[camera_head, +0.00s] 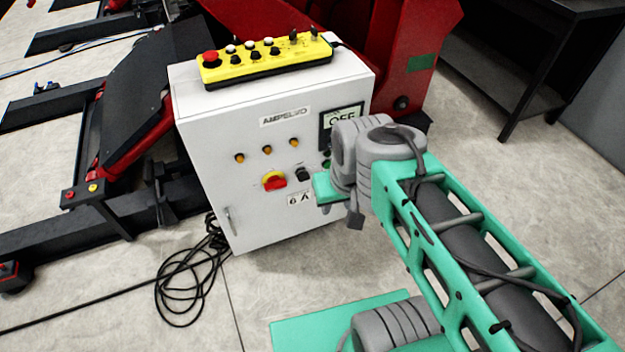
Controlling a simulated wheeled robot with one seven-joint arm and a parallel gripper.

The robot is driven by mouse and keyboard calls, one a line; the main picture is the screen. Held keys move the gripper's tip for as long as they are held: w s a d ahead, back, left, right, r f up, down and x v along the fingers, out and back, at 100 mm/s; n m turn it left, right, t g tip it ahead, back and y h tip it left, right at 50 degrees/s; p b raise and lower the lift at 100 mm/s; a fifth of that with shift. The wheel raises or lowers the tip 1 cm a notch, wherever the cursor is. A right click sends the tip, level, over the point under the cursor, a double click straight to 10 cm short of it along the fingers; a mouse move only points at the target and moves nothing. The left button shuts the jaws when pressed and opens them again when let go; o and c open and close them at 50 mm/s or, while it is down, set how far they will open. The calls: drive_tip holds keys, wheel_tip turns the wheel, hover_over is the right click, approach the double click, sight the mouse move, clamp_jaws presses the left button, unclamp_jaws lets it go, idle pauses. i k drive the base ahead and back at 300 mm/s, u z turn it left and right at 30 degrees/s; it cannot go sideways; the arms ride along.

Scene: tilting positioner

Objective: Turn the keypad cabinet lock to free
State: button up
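A white cabinet (245,135) with an AMPELVO label stands in the middle of the head view. Its front carries a display (342,117) reading OFF, partly covered by my arm. I cannot tell for sure whether this knob is the lock. My gripper (322,187) is at the end of my green and grey arm, close in front of the cabinet, just right of the knob. Its fingers are not clear, and contact cannot be told.
A yellow control box (265,60) with buttons lies on top of the cabinet. Several amber lamps (267,150) and a handle (229,221) are on its front. Black cable (190,275) lies coiled on the floor at left. A dark table (540,50) stands at the back right.

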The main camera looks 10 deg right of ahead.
sight(302, 176)
drive_tip(key=u, duration=2.35)
drive_tip(key=k, duration=0.4)
drive_tip(key=z, duration=0.9)
